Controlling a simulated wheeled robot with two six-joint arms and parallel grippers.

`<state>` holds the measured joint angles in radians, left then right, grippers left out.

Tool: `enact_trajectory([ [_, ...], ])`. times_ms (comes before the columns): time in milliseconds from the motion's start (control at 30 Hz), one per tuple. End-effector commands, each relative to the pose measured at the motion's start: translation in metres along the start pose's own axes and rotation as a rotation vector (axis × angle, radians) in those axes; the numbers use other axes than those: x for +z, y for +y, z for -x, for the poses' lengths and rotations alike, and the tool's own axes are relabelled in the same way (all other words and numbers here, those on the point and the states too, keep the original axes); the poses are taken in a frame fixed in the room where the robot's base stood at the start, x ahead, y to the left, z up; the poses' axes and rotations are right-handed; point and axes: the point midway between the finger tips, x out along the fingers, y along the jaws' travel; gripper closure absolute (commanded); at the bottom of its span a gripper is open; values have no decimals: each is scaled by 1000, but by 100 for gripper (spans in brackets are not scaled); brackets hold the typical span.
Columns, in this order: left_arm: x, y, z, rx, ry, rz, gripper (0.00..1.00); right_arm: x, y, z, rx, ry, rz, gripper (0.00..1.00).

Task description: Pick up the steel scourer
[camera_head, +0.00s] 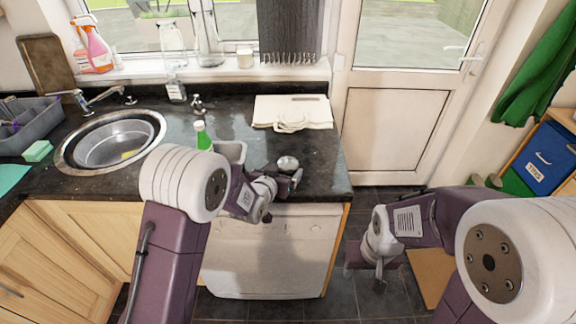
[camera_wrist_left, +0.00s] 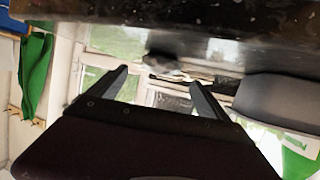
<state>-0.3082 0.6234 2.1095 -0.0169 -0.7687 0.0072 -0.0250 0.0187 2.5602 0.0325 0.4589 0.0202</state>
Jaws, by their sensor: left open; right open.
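The steel scourer (camera_head: 287,163) is a small, round, silvery lump on the dark counter near its front edge. In the left wrist view, a greyish lump (camera_wrist_left: 168,67) that looks like it hangs under the counter surface in the upside-down picture, beyond and between the fingertips. My left gripper (camera_head: 284,185) is at the counter's front edge, just nearer than the scourer. It is open and empty, and both fingers show apart in the left wrist view (camera_wrist_left: 157,75). My right gripper (camera_head: 366,266) is open, low in front of the door, away from the counter.
A grey container (camera_head: 233,150) stands left of the scourer, with a green bottle (camera_head: 203,136) by it. The container looms at right in the left wrist view (camera_wrist_left: 275,97). A board with cloth (camera_head: 292,112) lies behind. The sink (camera_head: 108,140) is left. Counter right of the scourer is clear.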

Motion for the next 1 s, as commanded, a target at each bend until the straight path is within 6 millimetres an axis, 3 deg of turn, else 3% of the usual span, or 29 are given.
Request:
enact_trajectory([
  [100, -1, 0, -14, 0, 0, 0, 11, 0, 0, 2, 0, 0, 0, 53],
  [267, -1, 0, -20, -1, 0, 0, 11, 0, 0, 3, 0, 0, 0, 53],
  [533, 0, 0, -64, -1, 1, 0, 11, -1, 0, 9, 0, 0, 0, 53],
  [800, 0, 0, -68, -1, 0, 0, 11, -1, 0, 9, 0, 0, 0, 53],
  [1000, 0, 0, -68, -1, 0, 0, 67, -1, 0, 9, 0, 0, 0, 53],
])
